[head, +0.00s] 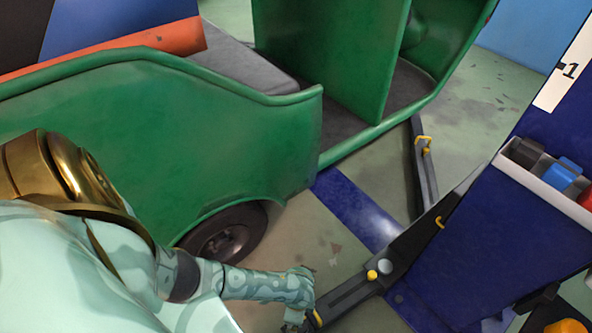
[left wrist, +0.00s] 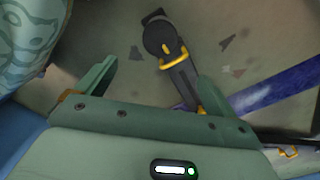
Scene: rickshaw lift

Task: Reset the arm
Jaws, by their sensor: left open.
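My left arm (head: 120,265) reaches in from the left in the head view. Its gripper (head: 300,312) is at the bottom edge, close to the end of a black lift arm with a yellow handle (head: 317,319). In the left wrist view my left gripper (left wrist: 158,70) is open with its two green fingers spread wide. The lift arm's round black pad (left wrist: 158,36) and yellow handle (left wrist: 174,57) show beyond the gap between the fingers. Nothing is held. I do not make out my right gripper.
A green rickshaw (head: 210,120) with a dark wheel (head: 225,235) stands left and centre. A blue lift post (head: 480,240) is at right, with a tray of small items (head: 560,175). A second lift arm (head: 423,165) lies near the rickshaw. Open floor (head: 480,105) shows at upper right.

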